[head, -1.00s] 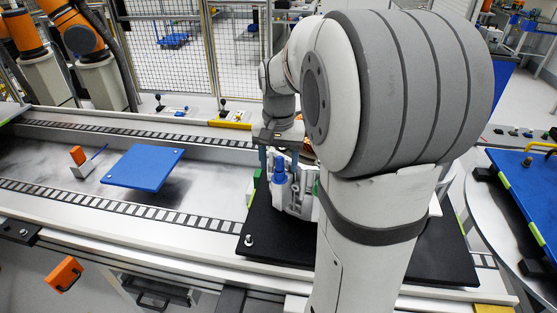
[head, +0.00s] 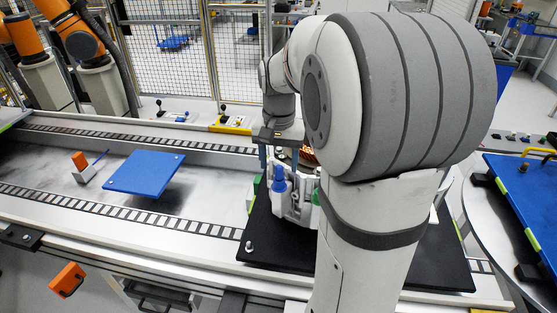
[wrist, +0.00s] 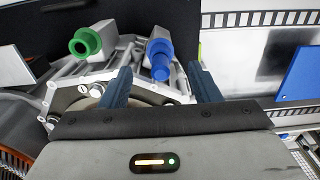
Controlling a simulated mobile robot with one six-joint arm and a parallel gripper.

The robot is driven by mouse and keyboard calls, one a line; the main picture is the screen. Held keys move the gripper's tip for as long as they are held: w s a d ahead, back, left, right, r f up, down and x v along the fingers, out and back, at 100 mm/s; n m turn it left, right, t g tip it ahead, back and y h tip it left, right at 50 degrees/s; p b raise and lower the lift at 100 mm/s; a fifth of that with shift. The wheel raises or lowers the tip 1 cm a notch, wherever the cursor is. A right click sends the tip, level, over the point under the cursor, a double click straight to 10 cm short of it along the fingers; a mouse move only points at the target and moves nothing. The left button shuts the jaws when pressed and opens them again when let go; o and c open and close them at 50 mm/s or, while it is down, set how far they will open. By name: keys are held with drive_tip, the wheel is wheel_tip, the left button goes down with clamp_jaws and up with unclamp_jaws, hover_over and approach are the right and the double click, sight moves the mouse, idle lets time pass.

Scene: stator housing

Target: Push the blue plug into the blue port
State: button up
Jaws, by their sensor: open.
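The blue plug (head: 279,183) stands on the white stator housing (head: 300,208), which sits on a black base plate. In the wrist view the blue plug (wrist: 160,60) points toward me, seated at the end of a grey-white block. My gripper (wrist: 159,70) is open, with one dark blue finger on each side of the plug and a gap on both sides. In the head view my gripper (head: 279,158) is just above the plug. The blue port is not distinguishable, and I cannot tell how deep the plug sits. A green plug (wrist: 85,43) is left of the blue one.
The black base plate (head: 262,236) lies across the conveyor. A blue plate (head: 145,173) and a small orange-topped block (head: 80,165) lie to the left. Safety fencing (head: 165,50) stands behind. My arm hides the housing's right side.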

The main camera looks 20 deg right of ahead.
drive_tip(key=shift+r+p, duration=0.4)
drive_tip(key=shift+r, duration=0.25)
wheel_tip(320, 180, up, 8)
drive_tip(key=shift+b, duration=0.4)
drive_tip(key=shift+a+f, duration=0.1)
idle(1.0)
drive_tip(key=s+a+f+n+t, duration=0.1)
drive_tip(key=s+a+f+n, duration=0.2)
drive_tip(key=s, duration=0.4)
drive_tip(key=s+a+f+n+t, duration=0.2)
drive_tip(key=s+a+f+n, duration=0.2)
drive_tip(key=s+a+f, duration=0.2)
drive_tip(key=s, duration=0.2)
drive_tip(key=shift+s+a+f, duration=0.15)
drive_tip(key=shift+s+a, duration=0.15)
